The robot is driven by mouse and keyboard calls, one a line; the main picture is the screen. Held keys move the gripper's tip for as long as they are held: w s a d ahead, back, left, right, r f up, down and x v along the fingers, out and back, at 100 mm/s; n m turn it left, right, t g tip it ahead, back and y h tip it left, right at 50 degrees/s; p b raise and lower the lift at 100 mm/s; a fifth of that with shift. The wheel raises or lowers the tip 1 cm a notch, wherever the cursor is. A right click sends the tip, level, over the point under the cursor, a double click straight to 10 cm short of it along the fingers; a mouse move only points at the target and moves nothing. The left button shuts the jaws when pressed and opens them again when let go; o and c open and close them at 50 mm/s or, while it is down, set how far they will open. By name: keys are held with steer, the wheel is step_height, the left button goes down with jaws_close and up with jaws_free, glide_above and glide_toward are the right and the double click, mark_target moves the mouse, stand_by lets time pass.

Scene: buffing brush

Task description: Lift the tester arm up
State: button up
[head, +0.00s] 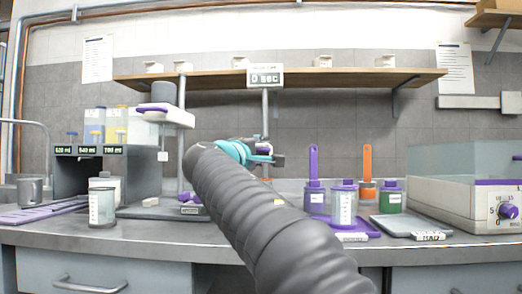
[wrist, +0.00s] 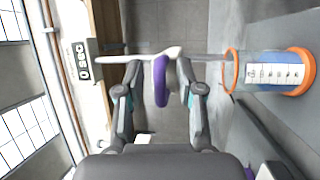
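A tester stand with a "0 sec" display (head: 265,77) stands at the middle of the counter; the display also shows in the wrist view (wrist: 82,60). The tester arm, a white and purple piece (wrist: 161,80) on the stand's rod, lies between the fingers of my gripper (wrist: 161,72) in the wrist view. The fingers are apart, one on each side of the purple part, with gaps visible. In the head view my gripper (head: 256,150) is at this piece, and my arm hides much of the stand's lower part. A clear cylinder with orange rims (wrist: 270,72) is at the right in the wrist view.
A shelf (head: 215,80) runs above the stand. Left are a dispenser with number displays (head: 88,150) and a glass beaker (head: 103,207). Right are purple and green jars (head: 390,197), a scale (head: 412,224) and a boxy machine with a dial (head: 470,190).

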jaws_close()
steer(key=shift+r, duration=0.1)
step_height(320, 180, up, 12)
steer(key=p, duration=1)
steer(key=shift+p, duration=0.3)
steer(key=shift+s+r, duration=0.1)
jaws_free()
